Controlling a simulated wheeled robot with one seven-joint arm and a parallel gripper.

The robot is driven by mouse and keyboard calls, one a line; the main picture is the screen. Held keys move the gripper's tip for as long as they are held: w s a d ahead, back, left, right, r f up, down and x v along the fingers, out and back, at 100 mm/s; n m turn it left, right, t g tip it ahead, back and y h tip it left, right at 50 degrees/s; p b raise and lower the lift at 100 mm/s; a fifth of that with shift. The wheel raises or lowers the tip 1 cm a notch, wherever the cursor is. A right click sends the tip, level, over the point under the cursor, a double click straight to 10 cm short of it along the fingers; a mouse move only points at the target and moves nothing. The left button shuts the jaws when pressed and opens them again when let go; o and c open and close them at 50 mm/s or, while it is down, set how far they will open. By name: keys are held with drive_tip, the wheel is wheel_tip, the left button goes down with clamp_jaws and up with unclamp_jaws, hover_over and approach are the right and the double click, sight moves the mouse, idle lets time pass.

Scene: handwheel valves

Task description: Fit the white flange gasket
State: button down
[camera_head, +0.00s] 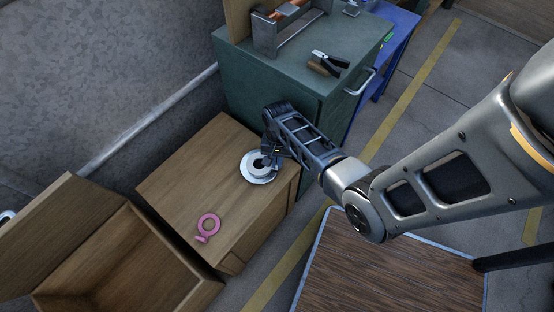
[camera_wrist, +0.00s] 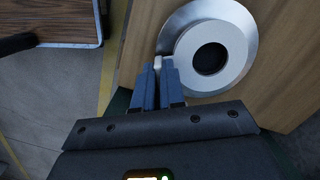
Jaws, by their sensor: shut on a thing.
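The white gasket (camera_wrist: 239,51) is a flat ring with a dark round hole and a small tab. In the wrist view it lies over a wider silver metal flange (camera_wrist: 204,13), and the flange shows around its edge. My gripper (camera_wrist: 166,66) is shut on the gasket's tab at the ring's left side. In the head view my gripper (camera_head: 269,153) reaches down at the flange (camera_head: 259,179) on the wooden cabinet top (camera_head: 190,178). The gasket (camera_head: 259,167) is partly hidden there by my gripper. I cannot tell whether the gasket touches the flange.
A pink ring with a tab (camera_head: 209,226) lies on the same wooden top, nearer the front. A green cabinet (camera_head: 240,75) with pliers (camera_head: 329,61) and a metal rack stands behind. An open wooden box (camera_head: 113,262) is at the lower left. A brown-topped table (camera_head: 395,270) stands at the lower right.

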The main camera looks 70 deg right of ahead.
drive_tip(key=shift+f, duration=0.35)
idle(0.6)
drive_tip(key=c, duration=1.1)
unclamp_jaws()
drive_tip(key=shift+c, duration=0.2)
drive_tip(key=shift+r, duration=0.1)
drive_tip(key=shift+d+r+p, duration=0.15)
drive_tip(key=shift+r+p, duration=1.05)
drive_tip(key=shift+r, duration=0.05)
drive_tip(key=shift+d+r+p, duration=0.1)
drive_tip(key=shift+r+p, duration=1.05)
drive_tip(key=shift+r, duration=0.05)
drive_tip(key=shift+w, duration=0.1)
wheel_tip(320, 180, up, 8)
drive_tip(key=d, duration=0.1)
drive_tip(key=shift+f+p, duration=0.2)
drive_tip(key=shift+p, duration=0.2)
